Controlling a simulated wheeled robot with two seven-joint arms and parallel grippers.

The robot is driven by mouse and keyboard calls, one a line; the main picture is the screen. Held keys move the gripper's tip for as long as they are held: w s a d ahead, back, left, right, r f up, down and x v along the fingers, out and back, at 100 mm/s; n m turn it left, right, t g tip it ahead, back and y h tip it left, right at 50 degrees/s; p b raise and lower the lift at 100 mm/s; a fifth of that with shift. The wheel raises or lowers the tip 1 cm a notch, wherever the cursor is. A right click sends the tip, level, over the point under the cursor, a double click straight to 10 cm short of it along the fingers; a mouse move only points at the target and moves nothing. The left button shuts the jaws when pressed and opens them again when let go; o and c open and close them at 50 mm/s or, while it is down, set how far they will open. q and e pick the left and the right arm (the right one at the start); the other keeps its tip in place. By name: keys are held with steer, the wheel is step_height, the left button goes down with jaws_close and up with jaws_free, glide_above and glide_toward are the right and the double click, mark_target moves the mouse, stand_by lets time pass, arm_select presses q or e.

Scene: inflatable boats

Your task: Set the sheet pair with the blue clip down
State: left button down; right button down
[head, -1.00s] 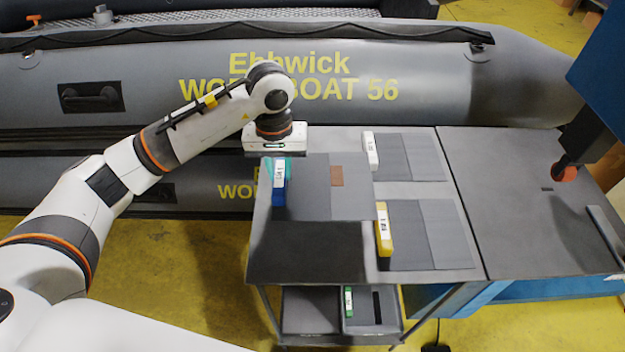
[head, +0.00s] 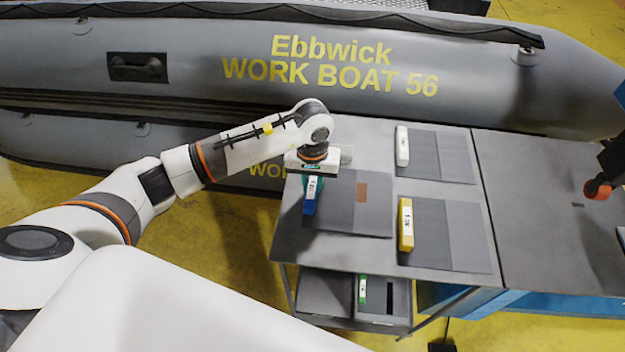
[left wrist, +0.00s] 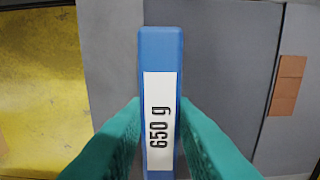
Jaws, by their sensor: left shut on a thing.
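The sheet pair (head: 340,208) is two overlapped grey sheets with a brown patch (head: 361,192). Its blue clip (head: 309,206) is at the left edge and carries a white label. In the left wrist view the label on the blue clip (left wrist: 160,55) reads 650 g. My left gripper (head: 311,181) is shut on the blue clip, with teal fingers on both sides of it. The sheets are level and at or very near the grey table top (head: 330,255); I cannot tell whether they touch it. My right gripper is out of view.
Sheet pairs with a white clip (head: 402,147) and a yellow clip (head: 406,224) lie to the right. A green clip (head: 362,290) is on the lower shelf. A grey boat (head: 200,65) stands behind. The front-left table top is bare.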

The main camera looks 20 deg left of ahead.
arm_select(q)
steer(key=c, duration=1.2)
jaws_free()
